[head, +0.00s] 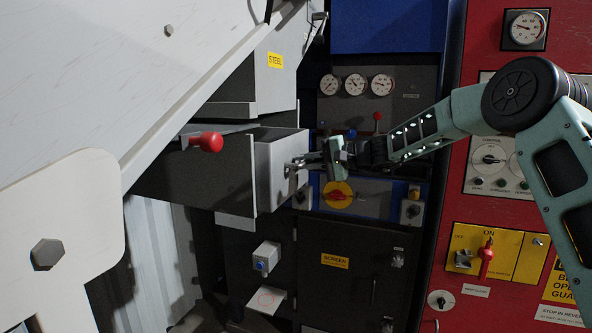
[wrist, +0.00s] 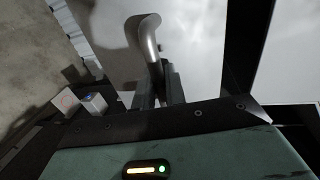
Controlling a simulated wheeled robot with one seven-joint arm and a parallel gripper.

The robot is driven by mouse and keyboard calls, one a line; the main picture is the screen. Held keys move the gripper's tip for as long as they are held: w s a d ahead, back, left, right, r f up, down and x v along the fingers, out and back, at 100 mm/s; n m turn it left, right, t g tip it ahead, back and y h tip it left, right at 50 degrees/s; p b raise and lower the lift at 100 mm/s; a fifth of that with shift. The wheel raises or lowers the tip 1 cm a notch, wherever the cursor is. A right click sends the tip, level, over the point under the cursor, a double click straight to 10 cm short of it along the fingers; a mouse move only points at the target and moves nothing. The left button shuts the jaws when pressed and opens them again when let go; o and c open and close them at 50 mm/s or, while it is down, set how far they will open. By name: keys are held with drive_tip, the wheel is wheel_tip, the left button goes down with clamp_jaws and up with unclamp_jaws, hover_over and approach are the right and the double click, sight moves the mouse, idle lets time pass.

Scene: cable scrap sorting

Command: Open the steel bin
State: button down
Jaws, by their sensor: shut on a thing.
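The steel bin (head: 276,178) is a box with a pale grey front and a dark side, below the yellow STEEL label (head: 275,60) in the head view. Its front stands out past the housing above, but I cannot tell exactly how far it is drawn out. My gripper (head: 306,162) reaches in from the right and is shut on the bin's metal handle (head: 290,167). In the wrist view the curved handle (wrist: 147,38) rises from between my gripper's dark fingers (wrist: 160,88). The fingertips are partly hidden there.
Gauges and switches cover the dark panel behind, above the SCREEN door (head: 352,262). A red cabinet (head: 420,300) stands at right. A white sloped panel (head: 100,80) fills the left. A small grey button box (head: 264,257) sits below.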

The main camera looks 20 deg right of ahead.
drive_tip(key=f+b+v, duration=0.1)
drive_tip(key=b+v, duration=0.2)
drive_tip(key=v, duration=0.6)
drive_tip(key=f+b+v, duration=0.2)
drive_tip(key=b+v, duration=0.2)
drive_tip(key=v, duration=0.5)
drive_tip(key=f+b+v, duration=0.2)
drive_tip(key=b+v, duration=0.2)
drive_tip(key=v, duration=0.5)
drive_tip(key=shift+s+d+f, duration=0.15)
drive_tip(key=shift+s+d, duration=0.35)
drive_tip(key=shift+d, duration=0.15)
drive_tip(key=c, duration=1.5)
unclamp_jaws()
drive_tip(key=b+v, duration=0.2)
drive_tip(key=v, duration=1.5)
drive_tip(key=shift+s+d, duration=0.1)
drive_tip(key=shift+s, duration=0.05)
